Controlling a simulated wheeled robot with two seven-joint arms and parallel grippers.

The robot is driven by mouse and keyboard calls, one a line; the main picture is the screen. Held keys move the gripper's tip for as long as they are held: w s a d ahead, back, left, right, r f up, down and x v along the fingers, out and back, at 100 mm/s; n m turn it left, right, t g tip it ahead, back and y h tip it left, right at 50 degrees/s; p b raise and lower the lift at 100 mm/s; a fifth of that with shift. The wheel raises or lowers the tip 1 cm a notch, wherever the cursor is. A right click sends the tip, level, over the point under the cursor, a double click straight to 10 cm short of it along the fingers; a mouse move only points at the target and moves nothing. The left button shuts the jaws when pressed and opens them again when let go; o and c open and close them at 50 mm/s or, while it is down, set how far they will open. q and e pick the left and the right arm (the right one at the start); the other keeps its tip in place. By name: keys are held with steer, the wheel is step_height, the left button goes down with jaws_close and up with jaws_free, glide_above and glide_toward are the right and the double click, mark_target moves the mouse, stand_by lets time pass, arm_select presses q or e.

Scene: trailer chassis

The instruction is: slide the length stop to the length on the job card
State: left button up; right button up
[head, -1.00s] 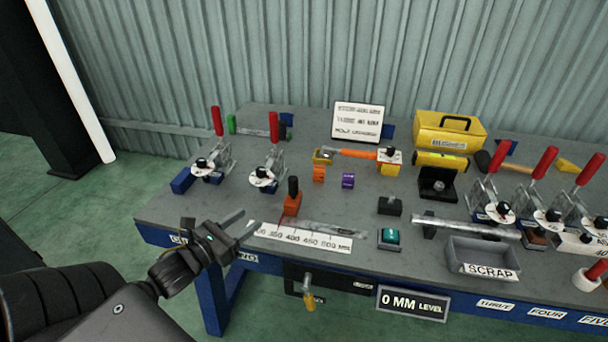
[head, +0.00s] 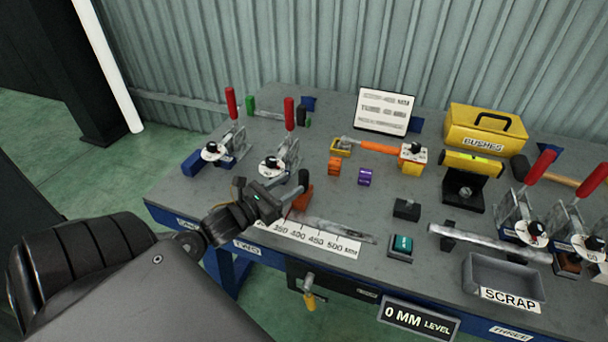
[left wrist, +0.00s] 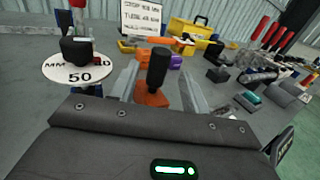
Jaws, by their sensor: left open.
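The length stop, an orange block with an upright black handle (head: 303,186), stands behind the white millimetre scale (head: 312,241). The scale reads 350 to 500 in the part I see; the stop's exact mark is unclear. My left gripper (head: 288,203) is open, just left of the stop and partly covering it. In the left wrist view the stop (left wrist: 154,82) shows ahead, between the two open fingers (left wrist: 158,88), with no clear contact. The job card (head: 385,110) stands at the back; its text is too blurred to read surely. My right gripper is out of view.
Toggle clamps with red handles stand at the left (head: 280,160) and right (head: 525,215). A metal bar (head: 335,229) lies along the scale. A teal button (head: 401,244), a grey scrap tray (head: 475,285) and a yellow bushes box (head: 487,128) are further right.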

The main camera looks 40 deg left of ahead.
mark_target(299, 178)
arm_select(q)
steer(key=w, duration=0.4)
steer(key=shift+w+d+r+p, duration=0.1)
steer(key=shift+w+d+p, duration=0.25)
steer(key=shift+w+p, duration=0.05)
steer(key=shift+w, duration=0.45)
steer(key=shift+c, duration=0.5)
steer(key=shift+d, duration=0.1)
jaws_close()
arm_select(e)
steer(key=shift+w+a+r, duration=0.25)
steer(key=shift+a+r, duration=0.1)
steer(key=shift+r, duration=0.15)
